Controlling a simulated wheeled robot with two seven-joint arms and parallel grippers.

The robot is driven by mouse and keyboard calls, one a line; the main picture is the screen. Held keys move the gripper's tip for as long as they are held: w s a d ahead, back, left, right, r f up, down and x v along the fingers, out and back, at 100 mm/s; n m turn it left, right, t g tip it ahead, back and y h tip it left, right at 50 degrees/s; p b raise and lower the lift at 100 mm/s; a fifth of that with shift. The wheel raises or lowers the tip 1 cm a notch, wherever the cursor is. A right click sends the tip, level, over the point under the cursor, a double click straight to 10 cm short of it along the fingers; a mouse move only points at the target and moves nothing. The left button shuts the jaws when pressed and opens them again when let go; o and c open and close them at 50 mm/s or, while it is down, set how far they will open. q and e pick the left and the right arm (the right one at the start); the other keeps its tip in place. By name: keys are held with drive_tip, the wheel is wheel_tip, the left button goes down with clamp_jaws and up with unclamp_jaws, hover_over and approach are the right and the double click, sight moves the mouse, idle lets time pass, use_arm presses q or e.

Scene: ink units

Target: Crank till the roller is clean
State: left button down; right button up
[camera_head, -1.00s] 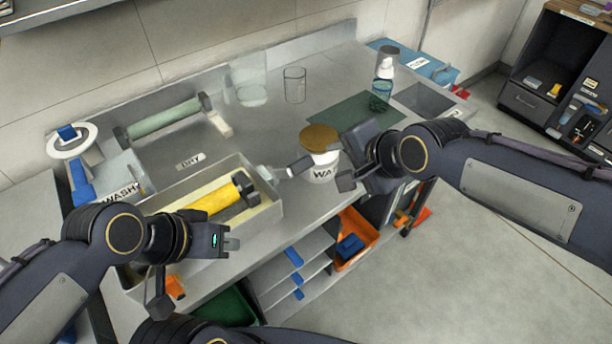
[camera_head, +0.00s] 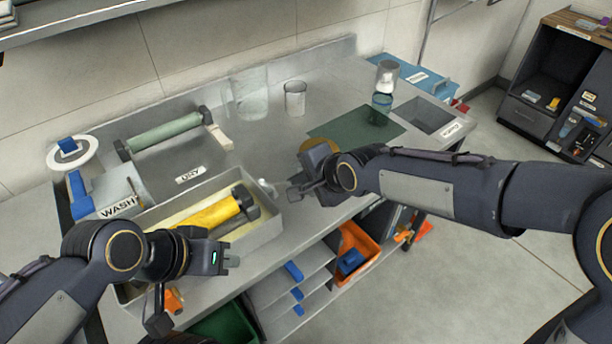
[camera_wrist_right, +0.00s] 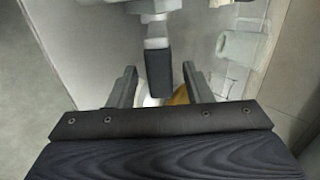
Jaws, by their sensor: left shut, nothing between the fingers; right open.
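The yellow inked roller (camera_head: 210,217) lies in a pale open tray (camera_head: 277,212). A crank (camera_head: 266,187) sticks out at the tray's right end. Its dark handle (camera_wrist_right: 158,72) shows in the right wrist view between the two fingers, which stand apart from it on both sides. My right gripper (camera_head: 297,190) is open beside the crank and hides part of the handle in the head view. My left gripper (camera_head: 233,261) is shut and empty in front of the tray, apart from the roller.
A green roller (camera_head: 165,133) rests at the back left above the DRY label (camera_head: 190,175). A WASH-labelled box (camera_head: 118,192), glass beakers (camera_head: 295,98) and a dark green mat (camera_head: 355,122) share the bench.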

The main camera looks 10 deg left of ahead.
drive_tip(key=shift+c, duration=0.3)
clamp_jaws()
